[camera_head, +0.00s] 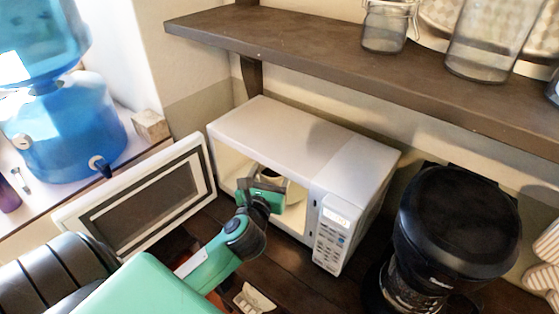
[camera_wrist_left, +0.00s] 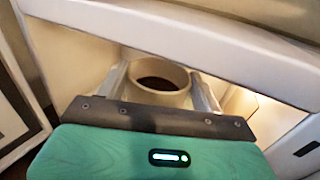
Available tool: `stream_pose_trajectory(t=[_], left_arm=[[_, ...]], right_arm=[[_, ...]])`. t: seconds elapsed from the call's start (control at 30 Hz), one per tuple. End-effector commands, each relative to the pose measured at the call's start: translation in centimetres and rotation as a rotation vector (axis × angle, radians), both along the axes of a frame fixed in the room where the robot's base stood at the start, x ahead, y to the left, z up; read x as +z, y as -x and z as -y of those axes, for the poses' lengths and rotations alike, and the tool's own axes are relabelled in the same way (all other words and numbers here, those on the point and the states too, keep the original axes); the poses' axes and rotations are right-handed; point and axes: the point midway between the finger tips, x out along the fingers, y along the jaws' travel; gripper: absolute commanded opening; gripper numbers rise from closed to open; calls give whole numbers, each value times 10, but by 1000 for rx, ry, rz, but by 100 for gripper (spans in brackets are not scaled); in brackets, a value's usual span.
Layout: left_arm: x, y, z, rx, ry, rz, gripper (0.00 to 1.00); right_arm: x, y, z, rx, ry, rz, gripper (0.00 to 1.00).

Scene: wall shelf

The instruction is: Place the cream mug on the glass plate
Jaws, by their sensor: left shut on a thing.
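The cream mug (camera_wrist_left: 156,98) is inside the open microwave, seen in the left wrist view with its round rim up and a dark interior. My left gripper (camera_wrist_left: 160,84) has one finger on each side of the mug and is shut on it. In the head view the left gripper (camera_head: 270,181) reaches through the microwave opening, and its green body covers most of the mug. I cannot make out the glass plate, nor whether the mug's base touches anything. My right gripper is not in view.
The white microwave (camera_head: 285,140) stands under a dark wooden shelf (camera_head: 330,62) holding glass jars (camera_head: 388,25). Its door (camera_head: 150,195) is swung open to the left. A black appliance (camera_head: 455,225) stands to the right, and a blue water dispenser (camera_head: 65,135) to the left.

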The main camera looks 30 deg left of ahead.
Motion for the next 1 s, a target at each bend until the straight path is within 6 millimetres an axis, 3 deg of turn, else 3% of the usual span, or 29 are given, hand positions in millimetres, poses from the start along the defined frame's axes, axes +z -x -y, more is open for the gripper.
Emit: stream_pose_trajectory(t=[0.1,0.33,0.6,1.0], left_arm=[[5,-26,-9,1,-3,4,23],[3,-60,-19,-1,-1,4,23],[3,-74,-24,-1,-1,4,23],[-34,-74,-24,0,-1,2,23]], right_arm=[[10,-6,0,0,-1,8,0],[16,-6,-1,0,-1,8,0],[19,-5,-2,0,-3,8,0],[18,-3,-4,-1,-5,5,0]])
